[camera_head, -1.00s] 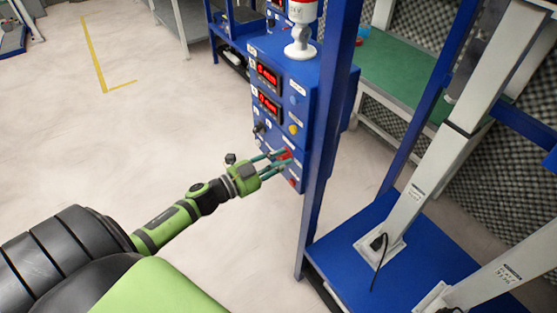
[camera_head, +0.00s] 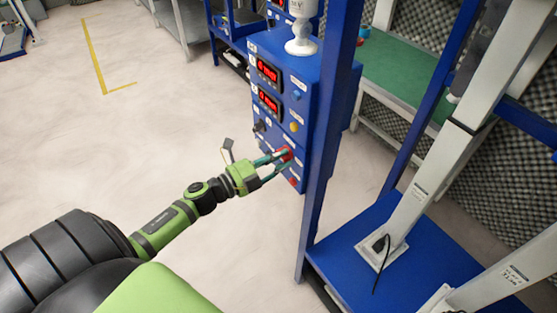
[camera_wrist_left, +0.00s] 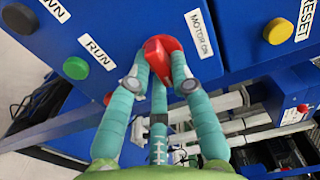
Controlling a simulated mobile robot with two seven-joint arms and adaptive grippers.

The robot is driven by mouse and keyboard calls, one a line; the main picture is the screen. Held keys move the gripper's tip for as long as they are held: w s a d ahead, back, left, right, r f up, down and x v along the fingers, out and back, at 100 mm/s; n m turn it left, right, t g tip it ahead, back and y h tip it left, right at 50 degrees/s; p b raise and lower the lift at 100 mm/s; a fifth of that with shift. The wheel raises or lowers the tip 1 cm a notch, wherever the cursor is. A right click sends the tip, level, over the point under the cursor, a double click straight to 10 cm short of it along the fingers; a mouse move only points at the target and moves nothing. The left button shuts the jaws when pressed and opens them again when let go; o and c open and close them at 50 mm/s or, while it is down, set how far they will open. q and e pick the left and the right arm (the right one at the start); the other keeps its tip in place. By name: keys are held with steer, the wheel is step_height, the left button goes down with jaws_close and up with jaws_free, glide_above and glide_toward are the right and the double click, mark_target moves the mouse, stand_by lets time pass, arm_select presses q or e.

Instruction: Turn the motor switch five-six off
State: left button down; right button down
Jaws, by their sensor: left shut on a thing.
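The motor switch (camera_head: 286,153) is a red rotary knob on the front of the blue control box (camera_head: 306,112). In the left wrist view the knob (camera_wrist_left: 160,47) sits on a round red base, and a white label beside it reads MOTOR ON. My left gripper (camera_head: 281,160) reaches in from the left and is shut on the knob. In the left wrist view its teal fingers (camera_wrist_left: 160,70) stand on both sides of the knob and partly cover its lower part. My right gripper is not in view.
Beside the switch are a green RUN button (camera_wrist_left: 76,68), a yellow RESET button (camera_wrist_left: 277,31) and a black button (camera_wrist_left: 19,18). Two red displays (camera_head: 268,70) are above. A blue post (camera_head: 325,140) stands close to the box's right. Floor to the left is clear.

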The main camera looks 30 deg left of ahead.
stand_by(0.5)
arm_select(q)
steer(key=c, duration=1.1)
jaws_free()
steer(key=v, duration=1.2)
